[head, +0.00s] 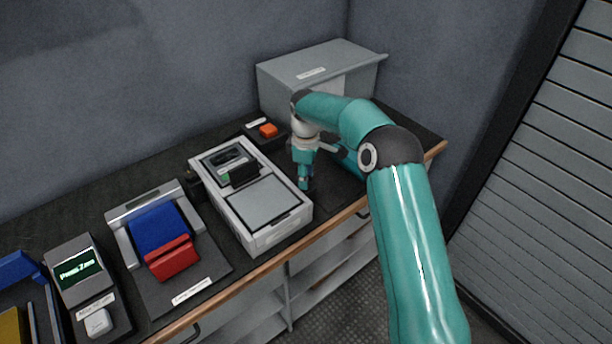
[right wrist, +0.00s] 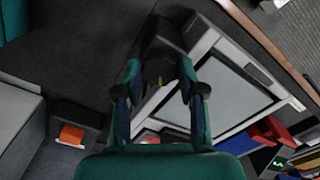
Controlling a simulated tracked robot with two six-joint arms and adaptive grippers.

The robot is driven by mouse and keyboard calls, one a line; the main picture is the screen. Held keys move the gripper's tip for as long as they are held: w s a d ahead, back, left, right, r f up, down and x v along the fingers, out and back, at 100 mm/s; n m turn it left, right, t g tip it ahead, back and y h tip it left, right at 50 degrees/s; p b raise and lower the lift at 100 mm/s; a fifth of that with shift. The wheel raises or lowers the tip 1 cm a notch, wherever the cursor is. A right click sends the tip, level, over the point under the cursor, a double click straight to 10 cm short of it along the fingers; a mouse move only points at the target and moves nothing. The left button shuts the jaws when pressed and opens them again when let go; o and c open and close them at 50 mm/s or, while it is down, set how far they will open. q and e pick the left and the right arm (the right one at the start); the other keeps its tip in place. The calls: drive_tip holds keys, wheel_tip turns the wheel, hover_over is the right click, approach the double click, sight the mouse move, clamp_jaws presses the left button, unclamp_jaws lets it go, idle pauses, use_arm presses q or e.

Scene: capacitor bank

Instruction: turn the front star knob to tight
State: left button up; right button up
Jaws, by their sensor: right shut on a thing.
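My right gripper (head: 304,184) reaches down to the bench just right of a light grey framed unit (head: 244,238). In the right wrist view its two fingers (right wrist: 160,72) are closed around a dark piece (right wrist: 164,46), which I take to be the front star knob. The fingers and the dim light hide most of its shape, and I cannot read its turn position. A small yellowish spot shows between the fingers. The framed unit also shows in the right wrist view (right wrist: 187,67), right beside the fingers. My left gripper is in neither view.
A grey box (head: 292,70) stands at the back right, with an orange button (head: 268,130) left of it. A blue and red block stand (head: 204,282) and a small green-lit display (head: 80,268) sit farther left. The wooden front edge (head: 246,278) borders the dark bench.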

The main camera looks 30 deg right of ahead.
drive_tip(key=m, duration=0.6)
drive_tip(key=shift+w+d+r+m, duration=0.1)
drive_tip(key=shift+d+r+m, duration=0.05)
drive_tip(key=shift+m, duration=0.25)
idle(0.3)
drive_tip(key=o, duration=1.1)
drive_tip(key=shift+o, duration=0.2)
wheel_tip(320, 180, up, 12)
drive_tip(key=shift+f, duration=0.2)
